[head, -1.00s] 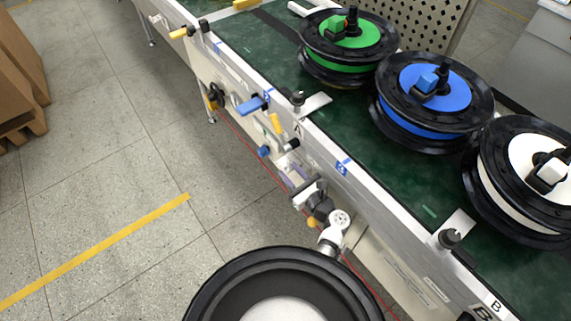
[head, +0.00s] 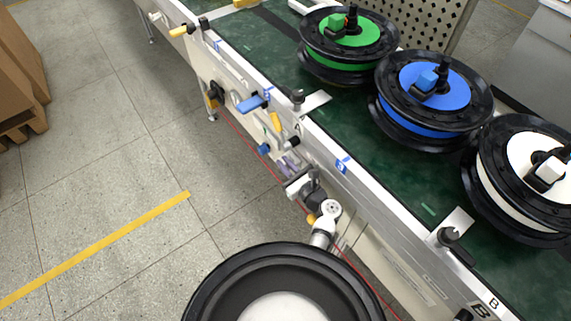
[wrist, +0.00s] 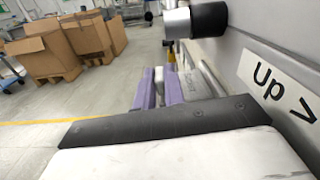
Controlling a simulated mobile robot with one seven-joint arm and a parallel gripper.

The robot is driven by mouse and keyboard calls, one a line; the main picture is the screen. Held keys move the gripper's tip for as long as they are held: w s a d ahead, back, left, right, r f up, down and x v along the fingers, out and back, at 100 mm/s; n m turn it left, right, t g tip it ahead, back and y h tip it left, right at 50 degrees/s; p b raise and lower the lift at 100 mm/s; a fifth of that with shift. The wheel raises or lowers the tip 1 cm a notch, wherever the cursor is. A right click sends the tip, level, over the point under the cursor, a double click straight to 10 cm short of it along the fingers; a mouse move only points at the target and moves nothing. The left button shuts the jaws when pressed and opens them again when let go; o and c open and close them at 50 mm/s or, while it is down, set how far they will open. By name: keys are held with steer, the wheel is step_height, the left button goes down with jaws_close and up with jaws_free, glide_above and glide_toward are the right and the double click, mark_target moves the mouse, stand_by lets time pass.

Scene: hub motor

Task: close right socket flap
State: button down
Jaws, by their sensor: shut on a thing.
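My gripper (head: 288,166), with purple fingers, is low at the near side of the conveyor in the head view. In the wrist view the purple fingers (wrist: 165,90) point away from the camera, close beside the light machine side. The jaws are shut on a thin pale piece (wrist: 158,76) between the fingers, which I take for the right socket flap. Its outline and hinge are mostly hidden by the fingers and the gripper body, so I cannot tell how far it is swung. A grey part with lettering (wrist: 203,86) is just right of the fingers.
A black-and-silver knob (wrist: 200,20) and an "Up" label (wrist: 278,84) are on the machine side near my gripper. A blue handle (head: 250,104) sticks out farther along. Green, blue and white reels (head: 432,100) stand on the green belt.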

steer(key=shift+f, duration=0.1)
step_height(320, 180, down, 2)
steer(key=n+b, duration=0.3)
steer(key=b, duration=0.1)
steer(key=shift+s+a, duration=0.1)
steer(key=shift+a, duration=0.05)
steer(key=shift+w+d+f+n+b, duration=0.2)
steer(key=shift+f+n+b, duration=0.45)
steer(key=shift+n+b, duration=1.1)
steer(key=shift+w+d+f+n+b, duration=0.2)
steer(key=shift+f+n+b, duration=0.45)
steer(key=shift+n+b, duration=1.05)
steer(key=shift+w+d+f+n+b, duration=0.1)
steer(key=shift+d+f+n+b, duration=0.2)
steer(key=shift+f+n+b, duration=1.3)
steer(key=shift+r+m+b, duration=0.35)
steer(key=shift+r+b, duration=0.5)
steer(key=shift+r, duration=0.1)
steer(key=c, duration=1.5)
jaws_free()
